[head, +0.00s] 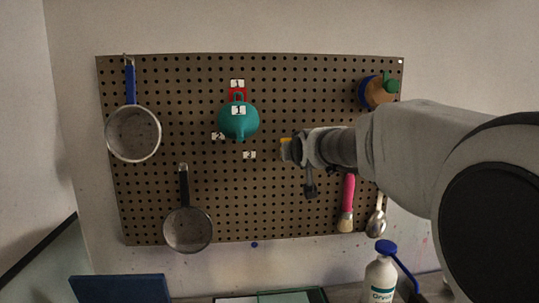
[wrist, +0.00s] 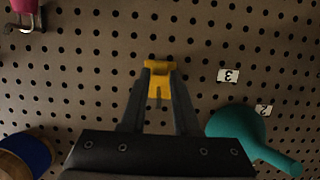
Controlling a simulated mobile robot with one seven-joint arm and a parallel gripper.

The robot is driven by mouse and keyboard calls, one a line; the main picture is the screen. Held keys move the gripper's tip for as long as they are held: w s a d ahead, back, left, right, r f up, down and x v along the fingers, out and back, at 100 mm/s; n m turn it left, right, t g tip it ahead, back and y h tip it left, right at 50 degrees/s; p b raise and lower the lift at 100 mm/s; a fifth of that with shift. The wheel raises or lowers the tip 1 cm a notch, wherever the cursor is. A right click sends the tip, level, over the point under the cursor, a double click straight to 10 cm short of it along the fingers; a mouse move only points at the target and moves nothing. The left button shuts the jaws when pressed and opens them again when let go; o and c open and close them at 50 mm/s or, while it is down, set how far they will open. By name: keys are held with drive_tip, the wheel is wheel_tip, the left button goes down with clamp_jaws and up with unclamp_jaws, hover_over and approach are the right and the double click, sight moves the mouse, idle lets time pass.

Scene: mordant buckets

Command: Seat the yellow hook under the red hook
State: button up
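The red hook (head: 237,94) is on the pegboard, upper left of centre, below a white label. A teal bulb-shaped vessel (head: 238,123) hangs at it and covers the board just below. My gripper (head: 287,149) is at the board, to the right of and lower than the red hook. The wrist view shows my gripper (wrist: 158,80) with its fingers closed on the yellow hook (wrist: 158,85). The yellow hook also shows as a small patch in the head view (head: 285,140). The wrist view does not show whether the yellow hook touches the board. The red hook is not visible there.
The pegboard (head: 270,200) has bare holes around my gripper. Label 3 (head: 249,155) and label 2 (head: 217,136) sit below the teal vessel. A pink-handled brush (head: 348,190) and a spoon (head: 377,220) hang at right, pans (head: 187,230) at left. A bottle (head: 380,277) stands below.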

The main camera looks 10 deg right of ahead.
drive_tip(key=o, duration=0.3)
drive_tip(key=shift+o, duration=0.2)
drive_tip(key=b+v, duration=0.1)
drive_tip(key=v, duration=1.6)
drive_tip(key=shift+s+b, duration=0.25)
drive_tip(key=shift+b, duration=0.05)
drive_tip(key=s+f+g, duration=0.8)
drive_tip(key=s+f, duration=1.3)
drive_tip(key=f, duration=0.3)
drive_tip(key=shift+s+g, duration=0.2)
drive_tip(key=shift+g, duration=0.2)
